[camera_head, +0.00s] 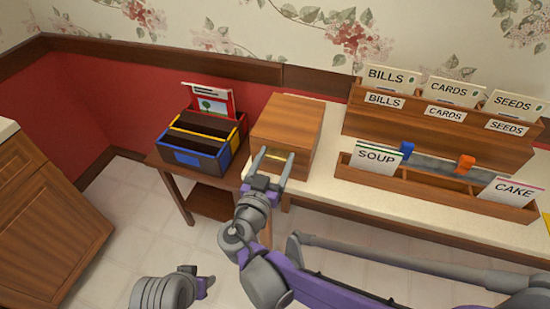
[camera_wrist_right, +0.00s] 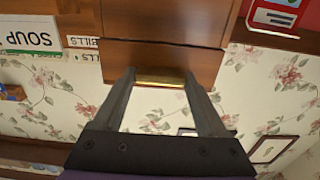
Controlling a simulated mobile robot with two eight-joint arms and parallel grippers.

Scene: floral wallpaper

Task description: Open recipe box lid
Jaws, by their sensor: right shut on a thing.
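The wooden recipe box (camera_head: 287,120) stands at the left end of the cream counter. Its lid looks closed; in the right wrist view a thin seam runs across the box front (camera_wrist_right: 165,28). A brass strip (camera_wrist_right: 160,78) shows at the box edge, and a bit of it also shows in the head view. My right gripper (camera_head: 275,157) is at the box's near side, its fingers on either side of the brass strip and shut on it. My left gripper (camera_head: 200,281) is low at the bottom left, away from the box; its fingers are not clear.
A dark file crate (camera_head: 187,157) with a picture card stands on a small side table left of the box. To the right are a wooden card rack (camera_head: 430,127) and a low tray (camera_head: 440,191) with SOUP and CAKE cards. Open floor (camera_head: 120,215) lies at left.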

